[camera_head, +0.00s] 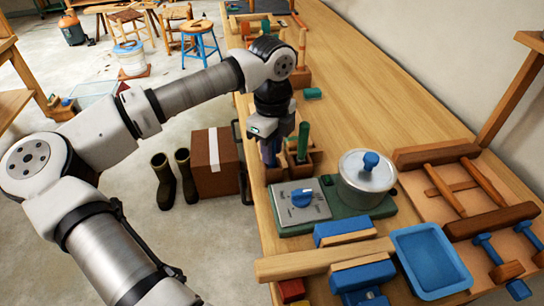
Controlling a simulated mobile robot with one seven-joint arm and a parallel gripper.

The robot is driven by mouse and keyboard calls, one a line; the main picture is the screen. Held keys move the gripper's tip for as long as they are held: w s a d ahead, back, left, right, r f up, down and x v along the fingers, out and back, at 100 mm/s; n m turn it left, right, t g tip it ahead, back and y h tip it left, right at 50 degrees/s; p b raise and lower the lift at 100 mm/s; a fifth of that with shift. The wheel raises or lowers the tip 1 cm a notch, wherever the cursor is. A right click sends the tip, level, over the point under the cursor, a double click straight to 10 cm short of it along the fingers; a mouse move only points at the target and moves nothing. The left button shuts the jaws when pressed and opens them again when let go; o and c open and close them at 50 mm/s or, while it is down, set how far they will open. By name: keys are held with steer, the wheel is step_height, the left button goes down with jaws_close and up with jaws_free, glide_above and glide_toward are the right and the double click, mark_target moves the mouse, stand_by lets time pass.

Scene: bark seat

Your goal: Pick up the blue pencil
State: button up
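My gripper (271,138) points down at the left edge of the workbench, over a small wooden holder (276,173). A narrow blue-purple shape (267,153) shows right under the gripper, above the holder. It may be the blue pencil, but it is partly covered and too small to be sure. The fingers are mostly hidden, so I cannot tell whether they are open or shut on it. A thick green upright piece (303,139) stands in the holder just right of the gripper.
On the workbench (375,75), a grey box with a blue knob (300,203) and a lidded metal pot (366,178) stand in front of the holder. The bench is clear at right rear.

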jaws_close()
steer(key=shift+r, duration=0.2)
